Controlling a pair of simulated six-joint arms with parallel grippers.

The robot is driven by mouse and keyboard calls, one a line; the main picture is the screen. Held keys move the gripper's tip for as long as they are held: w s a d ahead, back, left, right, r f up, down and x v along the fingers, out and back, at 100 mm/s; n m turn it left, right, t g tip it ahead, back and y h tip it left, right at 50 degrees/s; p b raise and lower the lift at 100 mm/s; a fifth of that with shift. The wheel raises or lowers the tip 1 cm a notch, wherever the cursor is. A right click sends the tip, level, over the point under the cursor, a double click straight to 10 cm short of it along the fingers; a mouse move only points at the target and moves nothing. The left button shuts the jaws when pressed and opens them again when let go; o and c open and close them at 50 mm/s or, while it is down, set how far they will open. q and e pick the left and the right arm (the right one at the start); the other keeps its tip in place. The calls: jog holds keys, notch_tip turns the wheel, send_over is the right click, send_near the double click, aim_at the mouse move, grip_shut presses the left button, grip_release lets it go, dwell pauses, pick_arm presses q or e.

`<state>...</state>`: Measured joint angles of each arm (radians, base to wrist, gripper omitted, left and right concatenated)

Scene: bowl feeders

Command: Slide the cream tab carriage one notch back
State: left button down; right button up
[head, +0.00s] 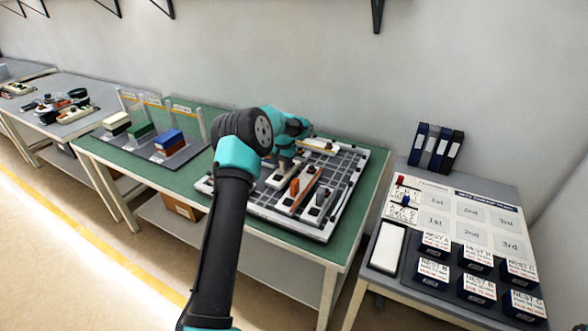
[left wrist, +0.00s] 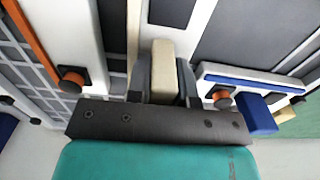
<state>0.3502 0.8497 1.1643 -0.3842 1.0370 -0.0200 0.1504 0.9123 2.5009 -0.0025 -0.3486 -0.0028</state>
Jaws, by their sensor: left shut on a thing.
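The cream tab (left wrist: 161,72) stands up between the two dark fingers of my left gripper (left wrist: 162,84) in the left wrist view. The fingers are closed against its sides. In the head view my left gripper (head: 283,166) reaches down onto the gridded board (head: 318,233), and my own arm hides part of the board. The tab's carriage and its notches are mostly hidden by the gripper. My right gripper is in neither view.
A blue tab (left wrist: 256,113) is close on the right in the left wrist view. Colored stacks (head: 168,140) stand left of the board, and a labelled table (head: 460,215) stands right.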

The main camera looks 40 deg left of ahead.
pick_arm(q)
jog(key=c, duration=1)
grip_release()
jog(key=shift+r, duration=0.1)
notch_tip(320, 180, up, 17)
